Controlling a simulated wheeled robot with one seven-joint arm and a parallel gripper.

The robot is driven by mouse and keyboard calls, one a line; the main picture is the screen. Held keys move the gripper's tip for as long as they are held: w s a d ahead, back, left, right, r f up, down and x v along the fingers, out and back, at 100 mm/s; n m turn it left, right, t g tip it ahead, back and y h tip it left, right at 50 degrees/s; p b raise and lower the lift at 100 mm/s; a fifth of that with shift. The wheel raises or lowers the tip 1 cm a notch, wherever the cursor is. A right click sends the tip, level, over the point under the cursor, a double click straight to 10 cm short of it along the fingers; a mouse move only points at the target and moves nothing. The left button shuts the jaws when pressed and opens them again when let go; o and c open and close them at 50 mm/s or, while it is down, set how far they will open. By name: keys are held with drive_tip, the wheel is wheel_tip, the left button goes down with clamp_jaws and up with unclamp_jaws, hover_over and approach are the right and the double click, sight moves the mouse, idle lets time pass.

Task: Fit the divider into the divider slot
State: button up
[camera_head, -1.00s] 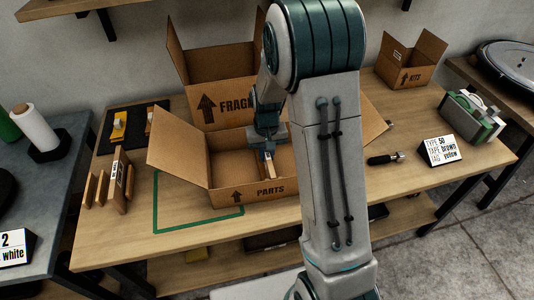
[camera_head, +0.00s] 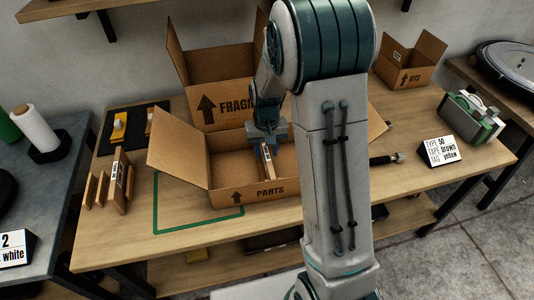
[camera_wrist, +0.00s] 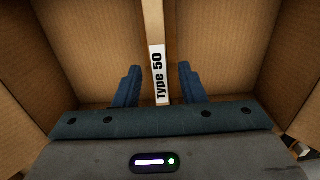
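The divider (camera_wrist: 154,40) is a thin wooden board with a white "Type 50" label. It stands inside the open cardboard box marked PARTS (camera_head: 225,192); in the head view its end (camera_head: 267,166) shows below my gripper. My gripper (camera_wrist: 157,80) is over the box, with one blue finger on each side of the divider and a gap on both sides. The fingers are open and do not appear to press on it. The divider slot and the divider's lower edge are hidden, so I cannot tell how deep it sits.
An open FRAGILE box (camera_head: 215,88) stands behind the PARTS box. Upright wooden boards (camera_head: 118,180) stand to the left, near a green outline (camera_head: 180,228) on the table. A sign reading "TYPE 50" (camera_head: 439,149) and a KITS box (camera_head: 410,62) are to the right.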

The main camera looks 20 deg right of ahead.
wheel_tip(320, 180, up, 9)
drive_tip(key=shift+f, duration=0.2)
drive_tip(key=s+r+t, duration=0.1)
drive_tip(key=s+r, duration=0.2)
drive_tip(key=s, duration=0.7)
drive_tip(key=s+r+t, duration=0.1)
drive_tip(key=s+r, duration=0.2)
drive_tip(key=s, duration=0.7)
drive_tip(key=shift+s+r+t, duration=0.3)
drive_tip(key=shift+r, duration=0.1)
drive_tip(key=shift+r+p, duration=0.1)
drive_tip(key=shift+p, duration=0.2)
